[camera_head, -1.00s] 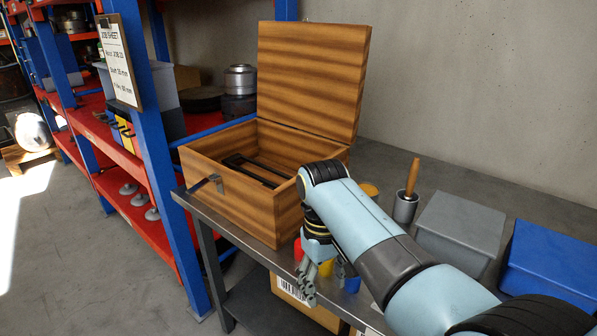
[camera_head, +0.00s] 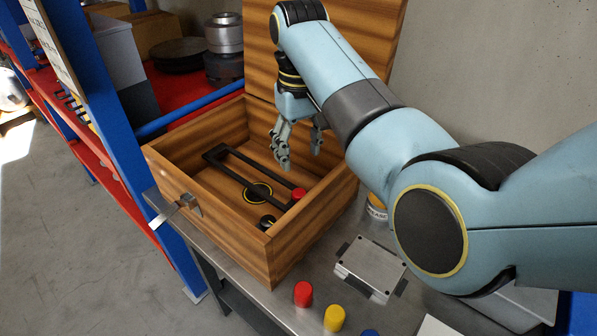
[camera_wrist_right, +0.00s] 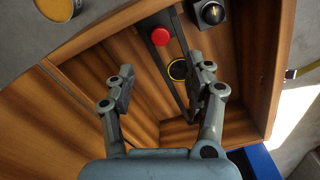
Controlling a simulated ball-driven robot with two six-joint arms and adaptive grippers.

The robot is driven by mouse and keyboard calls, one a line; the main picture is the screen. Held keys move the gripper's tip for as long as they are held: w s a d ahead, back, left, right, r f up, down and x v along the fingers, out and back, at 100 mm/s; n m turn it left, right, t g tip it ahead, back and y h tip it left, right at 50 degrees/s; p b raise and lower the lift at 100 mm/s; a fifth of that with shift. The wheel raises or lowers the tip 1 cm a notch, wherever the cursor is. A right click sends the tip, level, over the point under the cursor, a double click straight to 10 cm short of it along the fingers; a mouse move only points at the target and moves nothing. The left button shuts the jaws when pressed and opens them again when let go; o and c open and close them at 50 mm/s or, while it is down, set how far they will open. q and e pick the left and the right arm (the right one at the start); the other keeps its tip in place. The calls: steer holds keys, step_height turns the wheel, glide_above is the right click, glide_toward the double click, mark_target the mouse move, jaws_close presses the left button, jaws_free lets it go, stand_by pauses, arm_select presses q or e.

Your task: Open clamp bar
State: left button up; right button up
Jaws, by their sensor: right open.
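The clamp bar (camera_head: 235,158) is a long black U-shaped frame inside the open wooden box (camera_head: 202,215). A red knob (camera_head: 298,193) sits at its right end. In the right wrist view the bar (camera_wrist_right: 179,90) and red knob (camera_wrist_right: 161,36) lie beyond the fingers. I cannot tell if the bar rests flat or is slightly raised. A yellow-ringed black disc (camera_head: 258,191) lies on the box floor under the bar. My right gripper (camera_head: 299,157) is open and empty above the box's back right part, apart from the bar and knob. My left gripper is not in view.
The box's raised lid (camera_head: 258,50) stands behind my right gripper. A metal latch (camera_head: 180,204) sticks out at the box's front left. A grey metal case (camera_head: 370,268), red cap (camera_head: 303,293) and yellow cap (camera_head: 334,317) stand right of the box on the bench.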

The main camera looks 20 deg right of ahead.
glide_above(299, 192)
steer(key=f, duration=0.4)
steer(key=shift+s+a+f, duration=0.1)
steer(key=shift+s, duration=0.1)
steer(key=f, duration=0.3)
steer(key=shift+w+f, duration=0.1)
steer(key=shift+w, duration=0.1)
steer(key=shift+d+f, duration=0.2)
steer(key=shift+f, duration=1.2)
steer(key=shift+a+f, duration=0.1)
steer(key=shift+c, duration=1.4)
steer(key=c, duration=0.7)
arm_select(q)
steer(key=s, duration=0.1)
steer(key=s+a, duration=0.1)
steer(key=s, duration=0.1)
arm_select(e)
jaws_close()
